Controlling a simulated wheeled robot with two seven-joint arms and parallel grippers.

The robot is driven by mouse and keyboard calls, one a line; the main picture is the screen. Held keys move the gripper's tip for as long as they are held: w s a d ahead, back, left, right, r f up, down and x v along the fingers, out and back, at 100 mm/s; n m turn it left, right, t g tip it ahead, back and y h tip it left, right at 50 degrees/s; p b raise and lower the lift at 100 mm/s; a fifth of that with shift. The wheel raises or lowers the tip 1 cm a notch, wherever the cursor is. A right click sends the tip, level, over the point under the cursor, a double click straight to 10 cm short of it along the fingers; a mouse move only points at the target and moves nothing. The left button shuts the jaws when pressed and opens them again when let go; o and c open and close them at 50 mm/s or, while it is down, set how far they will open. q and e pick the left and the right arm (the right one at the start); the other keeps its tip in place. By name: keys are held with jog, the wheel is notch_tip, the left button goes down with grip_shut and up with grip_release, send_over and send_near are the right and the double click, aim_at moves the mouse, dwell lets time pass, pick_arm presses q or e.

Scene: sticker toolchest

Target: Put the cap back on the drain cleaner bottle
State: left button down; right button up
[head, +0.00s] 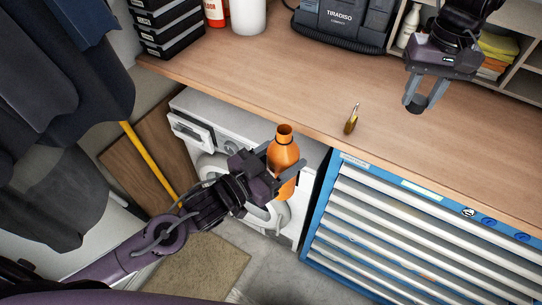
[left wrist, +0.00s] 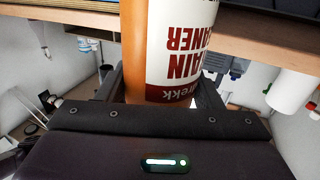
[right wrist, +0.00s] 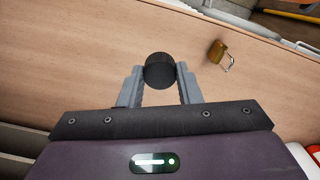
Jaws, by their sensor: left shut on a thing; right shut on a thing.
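The orange drain cleaner bottle (head: 285,150) stands roughly upright in the head view, its open neck uncovered at the top. My left gripper (head: 282,168) is shut around its body, in front of the washing machine and off the worktop edge. In the left wrist view the bottle's label (left wrist: 175,50) fills the space between the fingers. My right gripper (right wrist: 160,75) is shut on the black cap (right wrist: 159,71), which sits between its fingertips above the worktop. In the head view my right gripper (head: 417,104) is at the upper right, well apart from the bottle.
The wooden worktop (head: 300,85) is mostly clear. A black case (head: 343,22) and a white container (head: 248,16) stand at the back. A blue drawer chest (head: 330,215) is below.

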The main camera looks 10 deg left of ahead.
dwell(0.3)
jog(key=a+r+n, duration=0.2)
jog(key=a+n, duration=0.4)
jog(key=n, duration=2.2)
send_over(285, 129)
jog(key=shift+r, duration=0.45)
jog(key=shift+f, duration=0.1)
jog(key=shift+f, duration=1.9)
jog(key=shift+s, duration=0.1)
jog(key=shift+f, duration=0.9)
